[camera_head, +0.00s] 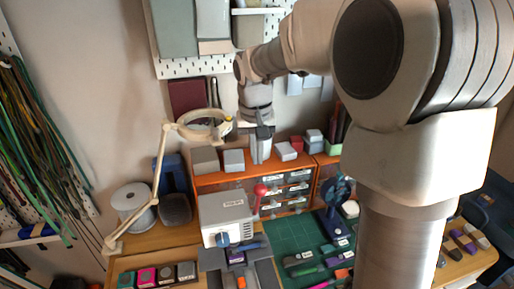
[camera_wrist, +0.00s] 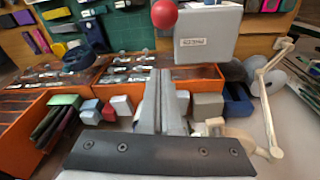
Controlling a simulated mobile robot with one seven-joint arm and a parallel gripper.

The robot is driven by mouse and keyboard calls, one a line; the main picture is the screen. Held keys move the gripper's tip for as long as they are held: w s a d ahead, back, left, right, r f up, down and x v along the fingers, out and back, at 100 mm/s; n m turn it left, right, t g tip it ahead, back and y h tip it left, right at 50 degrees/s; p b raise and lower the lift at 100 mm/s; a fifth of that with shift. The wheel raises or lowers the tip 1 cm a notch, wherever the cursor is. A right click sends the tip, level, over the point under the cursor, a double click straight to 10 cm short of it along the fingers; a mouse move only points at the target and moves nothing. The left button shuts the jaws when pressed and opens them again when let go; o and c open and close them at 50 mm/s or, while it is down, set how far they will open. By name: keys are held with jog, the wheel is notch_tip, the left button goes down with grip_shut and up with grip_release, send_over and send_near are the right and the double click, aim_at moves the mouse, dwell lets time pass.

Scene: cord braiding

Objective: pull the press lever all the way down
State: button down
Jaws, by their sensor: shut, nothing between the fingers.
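The press (camera_head: 226,208) is a light grey box with a label and a blue knob on its front, standing on the bench left of the green mat. It also shows in the wrist view (camera_wrist: 222,52). Its lever has a red ball (camera_head: 261,189) at the box's right side, standing up above it; the ball also shows at the top of the wrist view (camera_wrist: 164,13). My gripper (camera_head: 260,160) is above and behind the lever, in front of the shelf top, apart from the ball. In the wrist view my gripper (camera_wrist: 162,76) has its fingers together, empty.
An orange drawer cabinet (camera_head: 234,182) stands behind the press, with small boxes on top. A cream lamp arm (camera_head: 157,180) and a white spool (camera_head: 133,202) are at left. A blue device (camera_head: 337,195) stands on the green mat (camera_head: 285,237) at right.

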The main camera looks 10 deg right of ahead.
aim_at(258, 203)
jog(key=shift+s+a+f+p, duration=0.1)
jog(key=shift+s+f+p, duration=0.1)
jog(key=shift+s+f, duration=0.75)
jog(key=shift+s+a+f+p, duration=0.15)
jog(key=shift+s+f, duration=0.5)
jog(key=shift+f, duration=0.55)
jog(key=shift+s+f+b, duration=0.1)
jog(key=shift+f+b, duration=0.05)
jog(key=shift+b, duration=0.3)
